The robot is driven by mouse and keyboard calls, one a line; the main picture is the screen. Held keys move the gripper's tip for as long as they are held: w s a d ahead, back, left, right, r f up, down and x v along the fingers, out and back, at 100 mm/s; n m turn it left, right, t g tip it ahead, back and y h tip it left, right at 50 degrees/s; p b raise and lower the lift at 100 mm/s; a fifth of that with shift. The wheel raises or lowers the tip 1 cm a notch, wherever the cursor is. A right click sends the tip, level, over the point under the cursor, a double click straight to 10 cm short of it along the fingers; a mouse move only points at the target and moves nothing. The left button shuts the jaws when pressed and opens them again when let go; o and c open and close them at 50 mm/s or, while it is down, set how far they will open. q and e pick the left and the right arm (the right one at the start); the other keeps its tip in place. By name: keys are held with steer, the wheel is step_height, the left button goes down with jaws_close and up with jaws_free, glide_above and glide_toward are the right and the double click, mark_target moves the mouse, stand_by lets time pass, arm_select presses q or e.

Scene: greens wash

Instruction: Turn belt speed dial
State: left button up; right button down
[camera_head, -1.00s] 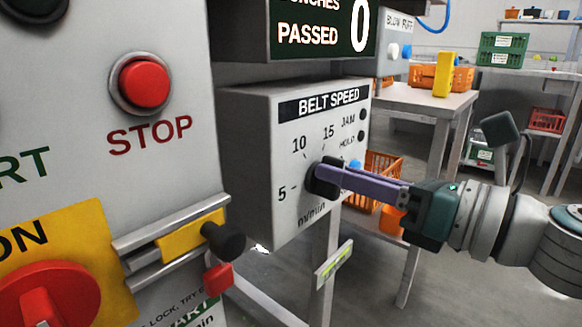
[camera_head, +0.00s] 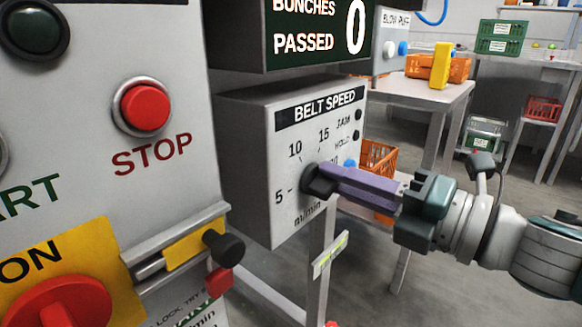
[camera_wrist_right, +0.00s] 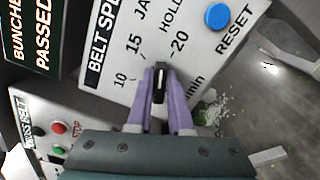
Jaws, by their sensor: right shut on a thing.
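The belt speed dial (camera_head: 317,181) is a black knob on the grey BELT SPEED box (camera_head: 242,150). Marks 5, 10 and 15 show around it in the head view. My right gripper (camera_head: 328,182) has its purple fingers closed on the knob from the right. In the right wrist view the dial (camera_wrist_right: 159,82) sits between the two fingertips of the gripper (camera_wrist_right: 160,90). A white line on the knob points up the picture, roughly between the 15 and 20 marks. The exact reading is hard to tell. My left gripper is not in view.
A red STOP button (camera_head: 146,106) and a black-ended handle (camera_head: 224,247) are on the panel at left. A blue reset button (camera_wrist_right: 217,16) is close to the dial. A table (camera_head: 420,94) with an orange crate (camera_head: 437,69) stands behind my right arm.

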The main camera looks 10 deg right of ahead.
steer(key=m+p, duration=0.1)
steer(key=m, duration=0.3)
steer(key=shift+f, duration=0.2)
stand_by(0.4)
steer(key=c, duration=0.8)
jaws_free()
